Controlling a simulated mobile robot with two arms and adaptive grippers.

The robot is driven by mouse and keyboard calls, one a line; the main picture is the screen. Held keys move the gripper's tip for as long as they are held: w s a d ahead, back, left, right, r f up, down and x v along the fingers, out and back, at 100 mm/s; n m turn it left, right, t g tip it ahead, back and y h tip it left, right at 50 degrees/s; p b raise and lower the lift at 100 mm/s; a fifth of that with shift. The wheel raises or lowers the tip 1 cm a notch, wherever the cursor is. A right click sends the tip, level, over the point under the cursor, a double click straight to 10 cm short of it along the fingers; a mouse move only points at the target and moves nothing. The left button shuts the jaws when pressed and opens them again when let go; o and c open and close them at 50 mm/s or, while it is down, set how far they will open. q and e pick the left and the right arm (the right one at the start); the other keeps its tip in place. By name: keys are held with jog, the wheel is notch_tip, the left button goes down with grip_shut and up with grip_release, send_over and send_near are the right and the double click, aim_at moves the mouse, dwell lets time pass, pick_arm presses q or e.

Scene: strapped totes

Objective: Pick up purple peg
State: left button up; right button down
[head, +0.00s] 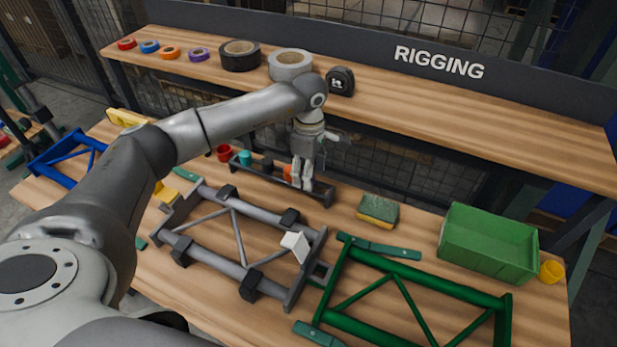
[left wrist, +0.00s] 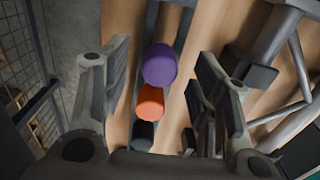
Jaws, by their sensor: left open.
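The purple peg (left wrist: 160,64) shows in the left wrist view between the two fingers of my left gripper (left wrist: 163,58), which is open. The fingers stand apart on either side of it; whether they reach down beside it or are still above it I cannot tell. An orange peg (left wrist: 150,102) and a dark peg stand in line with it. In the head view my left gripper (head: 302,184) is over the right part of a dark peg rack (head: 322,196) and hides the purple peg. The rack also holds an orange peg (head: 287,173), a black peg (head: 267,165) and a teal peg (head: 245,158).
A grey frame (head: 216,240) with black clamps lies in front of the rack. A green frame (head: 415,290), a green bin (head: 487,243) and a sponge (head: 378,211) are to the right. A shelf (head: 420,120) runs behind.

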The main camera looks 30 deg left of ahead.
pick_arm(q)
jog(key=shift+f, duration=0.9)
jog(key=shift+c, duration=0.5)
jog(key=c, duration=1.1)
jog(key=shift+o, duration=0.2)
jog(key=shift+r, duration=0.15)
jog(key=shift+r+b, duration=0.4)
jog(key=shift+r, duration=0.2)
jog(key=s+d+r, duration=0.3)
jog(key=s+r, duration=0.3)
jog(key=r, duration=0.2)
jog(key=s+d+r+b, duration=0.1)
jog(key=s+d+r, duration=0.1)
jog(key=s+r, duration=0.4)
jog(key=shift+s+d+r, duration=0.4)
jog(key=shift+r, duration=0.95)
